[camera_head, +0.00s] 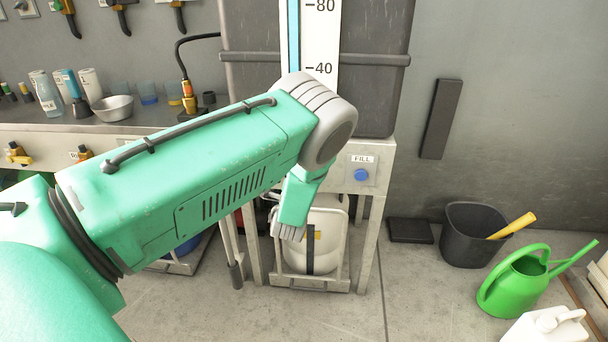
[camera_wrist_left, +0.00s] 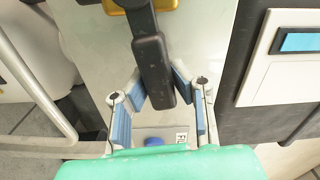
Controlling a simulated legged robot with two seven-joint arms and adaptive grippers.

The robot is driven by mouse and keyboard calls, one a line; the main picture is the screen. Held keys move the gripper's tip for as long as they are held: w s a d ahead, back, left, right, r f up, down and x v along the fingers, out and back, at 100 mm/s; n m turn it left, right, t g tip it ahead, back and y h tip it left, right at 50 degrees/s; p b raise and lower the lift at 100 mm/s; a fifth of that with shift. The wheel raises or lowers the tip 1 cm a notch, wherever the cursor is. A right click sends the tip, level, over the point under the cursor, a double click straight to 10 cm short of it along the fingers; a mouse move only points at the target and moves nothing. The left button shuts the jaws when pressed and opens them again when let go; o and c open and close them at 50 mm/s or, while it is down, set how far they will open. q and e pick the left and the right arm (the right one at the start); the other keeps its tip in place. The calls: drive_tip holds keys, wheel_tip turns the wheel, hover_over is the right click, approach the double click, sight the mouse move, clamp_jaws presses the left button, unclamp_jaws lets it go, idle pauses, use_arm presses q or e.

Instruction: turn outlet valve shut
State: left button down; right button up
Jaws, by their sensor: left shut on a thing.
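In the left wrist view, the outlet valve shows as a dark lever handle (camera_wrist_left: 152,62) coming down from the top, with a yellow piece (camera_wrist_left: 115,6) at its upper end. My left gripper (camera_wrist_left: 158,88) has its blue pads on both sides of the handle's lower end and is shut on it. In the head view, my green left arm crosses in front of the tank stand and hides the valve. My right gripper is in neither view.
The dark tank (camera_head: 377,95) with its level scale (camera_head: 323,45) stands behind my arm. A FILL panel with a blue button (camera_head: 361,175) is on the stand right of my arm. A black bin (camera_head: 470,245) and green watering can (camera_head: 515,285) stand on the floor at right.

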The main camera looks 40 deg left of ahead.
use_arm(q)
drive_tip(key=shift+s+d+f+m+b, duration=0.1)
drive_tip(key=shift+d+f+m+b, duration=0.1)
drive_tip(key=shift+f+m, duration=0.35)
drive_tip(key=shift+s+d+f+m+b, duration=0.1)
drive_tip(key=shift+f+m+b, duration=0.1)
drive_tip(key=shift+f+m, duration=0.3)
drive_tip(key=shift+f, duration=0.1)
drive_tip(key=c, duration=1.4)
unclamp_jaws()
drive_tip(key=shift+o, duration=0.2)
drive_tip(key=shift+r, duration=0.3)
drive_tip(key=shift+d, duration=0.1)
